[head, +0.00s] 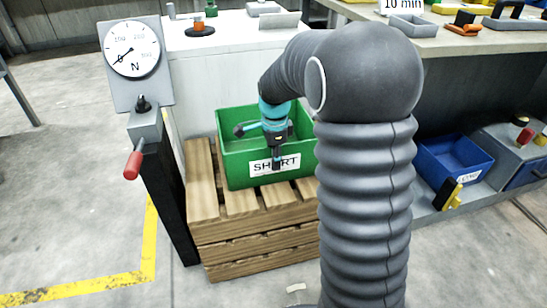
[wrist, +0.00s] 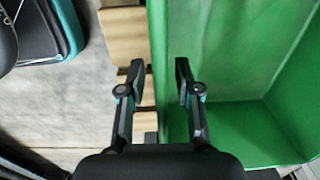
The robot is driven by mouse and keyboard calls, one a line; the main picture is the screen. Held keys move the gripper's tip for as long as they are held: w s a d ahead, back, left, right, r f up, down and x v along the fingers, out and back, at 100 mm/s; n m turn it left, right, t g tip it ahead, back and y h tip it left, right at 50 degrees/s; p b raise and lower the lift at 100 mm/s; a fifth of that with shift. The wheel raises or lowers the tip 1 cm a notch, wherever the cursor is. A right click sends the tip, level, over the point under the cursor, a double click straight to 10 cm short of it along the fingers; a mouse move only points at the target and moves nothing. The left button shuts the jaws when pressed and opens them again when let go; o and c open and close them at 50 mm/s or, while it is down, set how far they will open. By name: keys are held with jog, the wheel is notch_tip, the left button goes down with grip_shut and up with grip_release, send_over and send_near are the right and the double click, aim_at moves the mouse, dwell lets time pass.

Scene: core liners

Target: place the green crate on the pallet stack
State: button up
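The green crate (head: 240,170), with a white label reading "SHORT", stands upright on top of the wooden pallet stack (head: 225,230). My gripper (head: 277,160) is at the crate's near wall, above the label. In the wrist view my gripper (wrist: 158,82) is open, its two fingers on either side of the crate wall (wrist: 157,60). One finger is over the pallet slats outside, the other over the crate's inside. Gaps show between the fingers and the wall, so it does not look gripped. My arm hides the crate's right end in the head view.
A force gauge (head: 133,50) with a red handle (head: 133,165) stands on a post left of the pallets. A white cabinet (head: 215,75) is behind. A workbench (head: 455,42) and a blue bin (head: 452,160) on a low shelf are at right. Floor at left is clear.

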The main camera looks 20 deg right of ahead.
jog(key=shift+r, duration=0.1)
notch_tip(320, 180, up, 11)
jog(key=shift+s+r+p, duration=0.1)
jog(key=shift+r+p, duration=0.1)
jog(key=shift+p, duration=0.6)
jog(key=s+r+n+t, duration=0.1)
jog(key=s+r+n, duration=0.25)
jog(key=s, duration=0.35)
jog(key=s+r+n+t, duration=0.2)
jog(key=s+n, duration=0.3)
jog(key=s, duration=0.2)
jog(key=s+a+f+n+t, duration=0.1)
jog(key=s+f+n+t, duration=0.1)
jog(key=s+n, duration=0.7)
jog(key=s+f, duration=0.1)
jog(key=s, duration=0.3)
jog(key=shift+s+f, duration=0.15)
jog(key=shift+s, duration=0.15)
jog(key=shift+n, duration=0.25)
